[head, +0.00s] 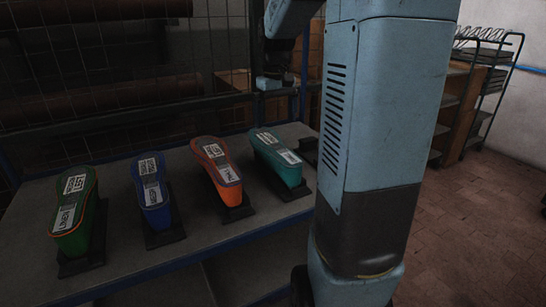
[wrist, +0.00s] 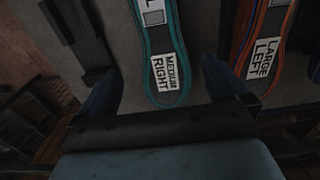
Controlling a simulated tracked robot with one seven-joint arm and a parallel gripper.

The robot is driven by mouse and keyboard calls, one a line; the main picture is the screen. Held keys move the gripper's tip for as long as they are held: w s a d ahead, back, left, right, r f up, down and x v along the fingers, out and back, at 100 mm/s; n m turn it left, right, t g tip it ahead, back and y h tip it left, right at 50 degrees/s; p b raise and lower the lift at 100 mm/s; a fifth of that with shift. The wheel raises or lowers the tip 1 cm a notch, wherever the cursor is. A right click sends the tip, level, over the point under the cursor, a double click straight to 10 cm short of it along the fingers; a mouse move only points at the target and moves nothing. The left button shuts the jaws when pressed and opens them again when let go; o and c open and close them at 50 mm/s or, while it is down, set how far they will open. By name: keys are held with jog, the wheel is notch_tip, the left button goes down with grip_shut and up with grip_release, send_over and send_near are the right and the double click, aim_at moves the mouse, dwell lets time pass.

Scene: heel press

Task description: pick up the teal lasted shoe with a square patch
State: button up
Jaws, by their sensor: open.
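The teal lasted shoe (head: 277,158) lies sole up on a dark stand at the right end of the row, with pale label patches on its sole. In the wrist view the teal shoe (wrist: 152,40) carries a patch reading "MEDIUM RIGHT" and a second pale patch cut by the top edge. My gripper (wrist: 161,78) is open and empty. Its two fingers appear on either side of the shoe's near end, apart from it. In the head view my gripper (head: 277,82) hangs above and behind the shoe, partly hidden by my arm.
An orange shoe (head: 217,165), a blue shoe (head: 152,190) and a green shoe (head: 74,212) stand on the grey bench (head: 225,222). The orange one is closest to the teal one. An empty dark stand (head: 308,150) is right of it. A wire mesh (head: 110,125) rises behind.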

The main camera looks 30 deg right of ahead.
aim_at(275, 145)
notch_tip(275, 145, down, 11)
jog(key=shift+a+r, duration=0.1)
jog(key=shift+a, duration=0.05)
dwell(0.5)
jog(key=shift+c, duration=0.4)
jog(key=c, duration=1.5)
jog(key=shift+r, duration=0.1)
jog(key=shift+c, duration=0.2)
